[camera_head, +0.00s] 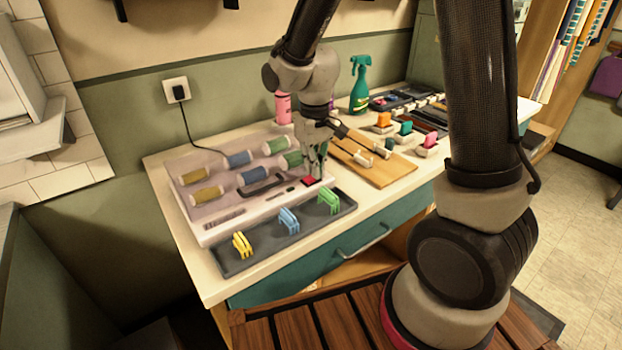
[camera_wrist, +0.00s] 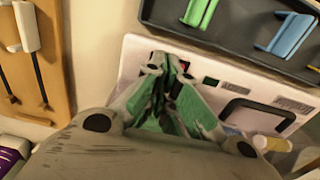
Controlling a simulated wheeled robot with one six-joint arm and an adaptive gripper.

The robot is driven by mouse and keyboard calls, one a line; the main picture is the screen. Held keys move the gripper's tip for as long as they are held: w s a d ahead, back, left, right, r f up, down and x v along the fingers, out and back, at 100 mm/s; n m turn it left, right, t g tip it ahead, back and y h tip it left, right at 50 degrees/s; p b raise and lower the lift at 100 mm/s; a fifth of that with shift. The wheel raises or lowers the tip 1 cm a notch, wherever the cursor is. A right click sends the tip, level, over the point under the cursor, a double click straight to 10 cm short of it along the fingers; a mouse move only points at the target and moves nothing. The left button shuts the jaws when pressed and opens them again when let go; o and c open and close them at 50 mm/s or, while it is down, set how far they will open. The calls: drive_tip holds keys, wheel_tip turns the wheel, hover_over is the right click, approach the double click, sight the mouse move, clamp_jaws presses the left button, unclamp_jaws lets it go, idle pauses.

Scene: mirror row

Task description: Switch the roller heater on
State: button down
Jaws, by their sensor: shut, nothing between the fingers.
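The roller heater (camera_head: 232,214) is a pale tray with yellow, blue and green rollers on it, lying on the counter and plugged in at the wall. A red switch (camera_head: 309,181) sits at its right end. My gripper (camera_head: 318,174) is shut and empty, pointing down right at the switch. In the wrist view the fingertips (camera_wrist: 168,62) are over the heater's end (camera_wrist: 135,52), and a bit of red (camera_wrist: 185,65) shows beside them. The fingers hide part of the switch. I cannot tell whether they touch it or which way it is set.
A dark tray (camera_head: 240,262) with yellow, blue and green clips lies in front of the heater. A wooden board (camera_head: 385,172) with brushes lies to the right. A green spray bottle (camera_head: 360,88) and a pink bottle (camera_head: 283,107) stand behind. The wall socket (camera_head: 177,91) holds the heater's plug.

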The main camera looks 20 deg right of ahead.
drive_tip(key=shift+f, duration=0.25)
drive_tip(key=shift+r, duration=3.5)
drive_tip(key=s+d+r+m+t, duration=0.1)
drive_tip(key=s+d+r+t, duration=0.1)
drive_tip(key=s+d+r, duration=0.4)
drive_tip(key=s+d+r+m+t, duration=0.2)
drive_tip(key=s+d+r, duration=0.4)
drive_tip(key=s+d, duration=0.3)
drive_tip(key=s, duration=0.4)
drive_tip(key=shift+r+m, duration=0.2)
drive_tip(key=shift+m, duration=0.1)
